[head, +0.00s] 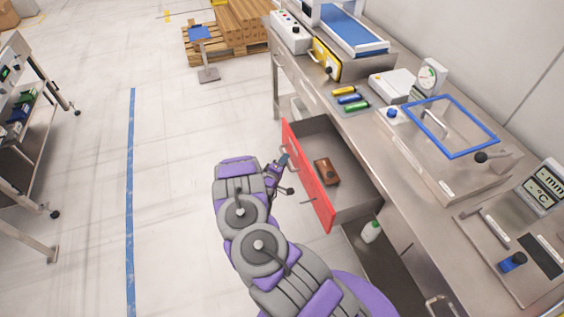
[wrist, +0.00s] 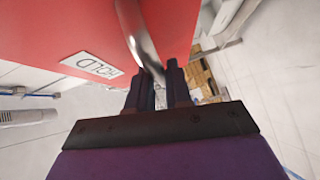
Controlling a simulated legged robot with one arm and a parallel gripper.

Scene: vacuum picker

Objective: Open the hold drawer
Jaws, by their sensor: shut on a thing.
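The hold drawer has a red front (head: 310,178) and is pulled well out from the steel workbench in the head view. A brown box (head: 325,171) lies inside it. My gripper (head: 284,163) is at the left side of the drawer front, by the handle. In the wrist view the red front (wrist: 62,30) carries a white label (wrist: 91,65) reading HOLD. The curved metal handle (wrist: 137,35) runs down between the fingers of my gripper (wrist: 155,85), which are shut on it. The fingertips' exact contact is partly hidden.
The workbench (head: 375,130) holds several instruments and a blue-framed clear box (head: 450,125). A white bottle (head: 371,231) stands under the bench, below the drawer. Open floor lies left of the drawer. A small post stand (head: 205,60) and pallets are farther back.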

